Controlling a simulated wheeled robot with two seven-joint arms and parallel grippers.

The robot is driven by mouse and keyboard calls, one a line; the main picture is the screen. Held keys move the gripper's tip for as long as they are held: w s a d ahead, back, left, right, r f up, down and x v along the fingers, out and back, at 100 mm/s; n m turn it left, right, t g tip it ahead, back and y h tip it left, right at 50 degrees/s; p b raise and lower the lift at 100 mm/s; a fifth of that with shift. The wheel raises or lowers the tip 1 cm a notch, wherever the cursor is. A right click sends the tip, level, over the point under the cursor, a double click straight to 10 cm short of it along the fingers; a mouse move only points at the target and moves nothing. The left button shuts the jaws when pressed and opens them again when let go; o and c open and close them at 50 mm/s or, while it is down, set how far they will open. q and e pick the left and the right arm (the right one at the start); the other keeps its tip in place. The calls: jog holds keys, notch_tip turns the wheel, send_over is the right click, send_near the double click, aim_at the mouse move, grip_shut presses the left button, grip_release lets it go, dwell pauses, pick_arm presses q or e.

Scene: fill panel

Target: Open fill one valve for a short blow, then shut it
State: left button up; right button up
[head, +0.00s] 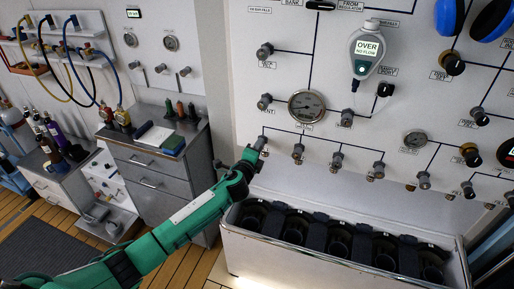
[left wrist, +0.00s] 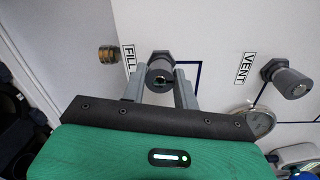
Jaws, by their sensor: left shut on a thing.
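The fill one valve (left wrist: 160,70) is a grey round knob on the white panel, beside a label reading FILL in the left wrist view. In the head view it is the leftmost of the lower row of valves (head: 261,141). My left gripper (head: 255,150) reaches it from below, and its fingers (left wrist: 159,88) lie on both sides of the knob, shut on it. Part of the knob is hidden by the fingers. Whether the valve is turned open or shut I cannot tell. My right gripper is not in view.
The vent valve (left wrist: 292,82) sticks out to the right. A pressure gauge (head: 306,106) is above. A meter (head: 369,50) reads OVER, NO FLOW. An open trough (head: 236,243) with several dark cylinder wells stands below the panel. Grey drawers (head: 155,172) stand at left.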

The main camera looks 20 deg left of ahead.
pick_arm(q)
jog(key=shift+m, duration=0.4)
jog(key=o, duration=1)
jog(key=shift+c, duration=0.2)
jog(key=s+b, duration=0.3)
jog(key=s, duration=1)
jog(key=shift+s+a+r, duration=0.15)
jog(key=shift+s+r, duration=0.2)
jog(key=shift+s, duration=0.05)
jog(key=shift+f, duration=0.1)
